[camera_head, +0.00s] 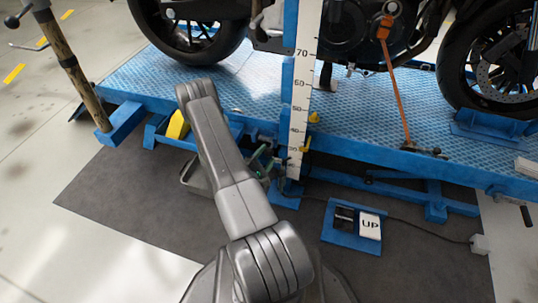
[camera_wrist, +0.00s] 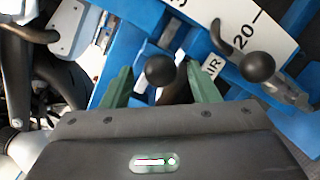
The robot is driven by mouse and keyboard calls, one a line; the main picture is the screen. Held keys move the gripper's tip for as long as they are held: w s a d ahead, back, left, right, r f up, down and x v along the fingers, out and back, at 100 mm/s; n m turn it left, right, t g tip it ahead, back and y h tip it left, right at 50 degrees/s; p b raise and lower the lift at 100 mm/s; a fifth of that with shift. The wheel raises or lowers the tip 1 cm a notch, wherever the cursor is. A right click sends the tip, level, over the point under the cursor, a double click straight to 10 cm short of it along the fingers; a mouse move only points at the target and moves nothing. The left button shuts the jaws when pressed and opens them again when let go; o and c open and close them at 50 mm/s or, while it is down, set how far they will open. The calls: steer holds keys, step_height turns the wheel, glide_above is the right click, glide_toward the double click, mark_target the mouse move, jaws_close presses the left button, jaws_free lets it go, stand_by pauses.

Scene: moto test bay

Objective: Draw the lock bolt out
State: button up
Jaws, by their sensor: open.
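In the wrist view a black ball knob (camera_wrist: 160,70), seemingly the handle of the lock bolt, sits between the two green fingers of my gripper (camera_wrist: 161,88). The fingers are open, with a visible gap on each side of the knob. Bare metal shows behind it among blue steel parts; my gripper and the knob hide part of the bolt. In the head view my gripper (camera_head: 264,161) is low beside the foot of the white scale post (camera_head: 303,85). The bolt cannot be made out there.
The blue lift platform (camera_head: 400,120) carries a motorcycle (camera_head: 355,30). A pedal box marked UP (camera_head: 369,227) lies on the dark mat.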

mark_target(271, 147)
steer(key=shift+x, duration=1.3)
